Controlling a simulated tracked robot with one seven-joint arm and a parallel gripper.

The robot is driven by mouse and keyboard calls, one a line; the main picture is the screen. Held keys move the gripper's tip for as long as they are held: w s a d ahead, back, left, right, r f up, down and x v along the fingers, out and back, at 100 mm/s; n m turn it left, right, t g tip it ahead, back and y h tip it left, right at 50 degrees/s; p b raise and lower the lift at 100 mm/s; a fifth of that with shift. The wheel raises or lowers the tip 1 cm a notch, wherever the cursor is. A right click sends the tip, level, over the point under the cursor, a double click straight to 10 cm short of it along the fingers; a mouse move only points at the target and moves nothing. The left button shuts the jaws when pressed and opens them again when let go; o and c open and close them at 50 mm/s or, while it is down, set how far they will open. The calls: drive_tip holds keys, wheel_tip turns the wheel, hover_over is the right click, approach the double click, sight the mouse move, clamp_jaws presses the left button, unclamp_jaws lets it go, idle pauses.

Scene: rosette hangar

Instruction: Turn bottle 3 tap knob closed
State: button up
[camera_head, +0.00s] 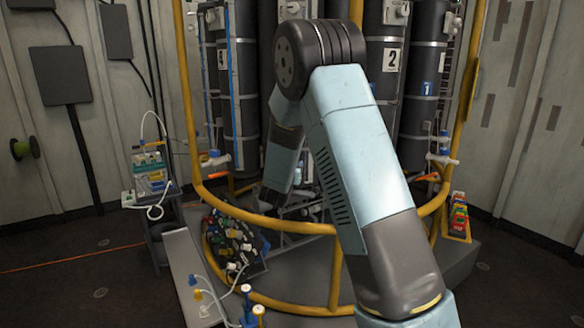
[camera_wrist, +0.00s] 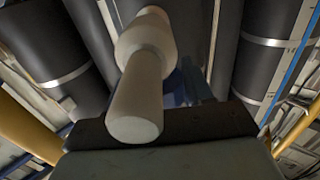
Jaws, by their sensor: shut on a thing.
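In the wrist view a white tap (camera_wrist: 143,95) stands close in front of the camera, its round end towards me. A blue part (camera_wrist: 188,88) shows partly behind it. My gripper (camera_wrist: 180,125) is a dark bar across the lower picture, shut at the tap; what its jaws grip, apparently the tap knob, is mostly hidden. In the head view my arm covers the middle of the rack, so bottle 3 and its tap cannot be made out. The black bottles marked 4 (camera_head: 223,100), 2 (camera_head: 390,85) and 1 (camera_head: 422,110) show around my arm.
A yellow tubular rail (camera_head: 285,226) curves round the bottle rack. White taps (camera_head: 215,160) hang under the outer bottles. A panel of coloured connectors (camera_head: 236,243) stands low at left, beside a grey bench (camera_head: 190,275) with tubes. A coloured block stack (camera_head: 459,216) is at right.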

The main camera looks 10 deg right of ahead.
drive_tip(key=m+g+h, duration=0.6)
drive_tip(key=shift+s+d+h, duration=0.15)
drive_tip(key=shift+h, duration=0.25)
drive_tip(key=m+g, duration=0.1)
drive_tip(key=g, duration=0.1)
drive_tip(key=m+g+h, duration=0.2)
drive_tip(key=g, duration=0.1)
drive_tip(key=shift+s+d+m+g, duration=0.1)
drive_tip(key=shift+s+m+g, duration=0.2)
drive_tip(key=shift+m, duration=0.1)
drive_tip(key=shift+r+m+g+h, duration=0.1)
drive_tip(key=shift+m+g+h, duration=0.4)
drive_tip(key=shift+g, duration=0.4)
drive_tip(key=shift+r+m+g, duration=0.15)
drive_tip(key=shift+m+g, duration=0.15)
drive_tip(key=shift+g, duration=0.1)
drive_tip(key=o, duration=0.7)
drive_tip(key=shift+c, duration=0.2)
drive_tip(key=o, duration=0.3)
drive_tip(key=shift+d+f, duration=0.1)
drive_tip(key=shift+f, duration=0.1)
drive_tip(key=shift+s, duration=0.1)
drive_tip(key=s+a, duration=0.1)
drive_tip(key=a, duration=1.3)
drive_tip(key=shift+s, duration=0.15)
drive_tip(key=shift+d, duration=0.1)
